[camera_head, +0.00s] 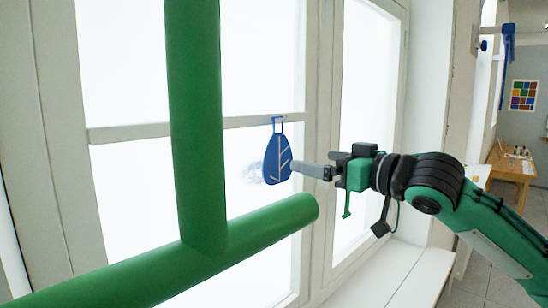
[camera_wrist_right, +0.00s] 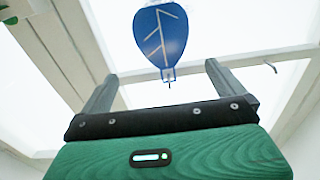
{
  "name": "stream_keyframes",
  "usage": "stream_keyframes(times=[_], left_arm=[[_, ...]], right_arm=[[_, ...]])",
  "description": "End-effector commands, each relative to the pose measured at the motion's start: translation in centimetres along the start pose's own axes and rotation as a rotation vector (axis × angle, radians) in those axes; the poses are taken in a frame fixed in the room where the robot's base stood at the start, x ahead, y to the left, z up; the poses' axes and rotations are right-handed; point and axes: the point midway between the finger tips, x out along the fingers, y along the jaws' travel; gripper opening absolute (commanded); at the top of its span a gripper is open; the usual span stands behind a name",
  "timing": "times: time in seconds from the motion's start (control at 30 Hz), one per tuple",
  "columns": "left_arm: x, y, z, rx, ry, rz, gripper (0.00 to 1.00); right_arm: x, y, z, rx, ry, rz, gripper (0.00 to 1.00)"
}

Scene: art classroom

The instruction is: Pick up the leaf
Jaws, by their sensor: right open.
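The leaf (camera_head: 277,161) is a blue, flat shape with white veins and a small loop at its top. It hangs upright in front of the window in the head view. My right gripper (camera_head: 304,167) comes in from the right, its fingers pointing left with the tips close to the leaf's right side. In the wrist view the leaf (camera_wrist_right: 160,36) appears upside down beyond the open fingers (camera_wrist_right: 159,78), with its loop pictured between the tips. No finger visibly grips it; the remaining distance is hard to tell. My left gripper is out of view.
A thick green post (camera_head: 197,120) with a green branch (camera_head: 265,226) stands in front, the branch end below the leaf. A white window bar (camera_head: 140,131) runs behind the leaf. A sill (camera_head: 390,275) lies below; a wooden table (camera_head: 515,170) is far right.

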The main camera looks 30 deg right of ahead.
Motion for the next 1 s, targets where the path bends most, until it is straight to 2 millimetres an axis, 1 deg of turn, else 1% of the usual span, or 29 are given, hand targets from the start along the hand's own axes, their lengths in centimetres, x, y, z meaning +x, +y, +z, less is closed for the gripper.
stream_keyframes(times=[0.03,0.1,0.23,0.5,0.6,0.77,0.87,1.0], left_arm=[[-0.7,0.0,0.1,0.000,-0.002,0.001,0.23],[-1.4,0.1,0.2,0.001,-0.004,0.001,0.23],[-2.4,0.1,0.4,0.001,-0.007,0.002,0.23],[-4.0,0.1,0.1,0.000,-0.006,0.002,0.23],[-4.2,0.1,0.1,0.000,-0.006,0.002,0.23],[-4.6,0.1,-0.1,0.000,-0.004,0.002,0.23],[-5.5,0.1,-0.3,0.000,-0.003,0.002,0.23],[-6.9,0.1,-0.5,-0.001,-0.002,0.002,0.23]], right_arm=[[0.6,0.0,-0.5,0.003,0.002,-0.002,1.00],[1.4,-0.1,-0.5,0.003,0.001,-0.003,1.00],[3.2,-0.1,-0.4,0.002,-0.001,-0.003,1.00],[6.9,-0.1,-0.2,0.001,-0.001,-0.002,1.00],[7.7,-0.1,-0.1,-0.001,-0.001,0.000,1.00],[8.3,-0.2,-0.1,-0.001,-0.002,-0.001,1.00],[9.2,-0.4,-0.3,-0.001,-0.002,-0.002,1.00],[10.9,-0.7,-0.4,0.000,-0.002,-0.002,1.00]])
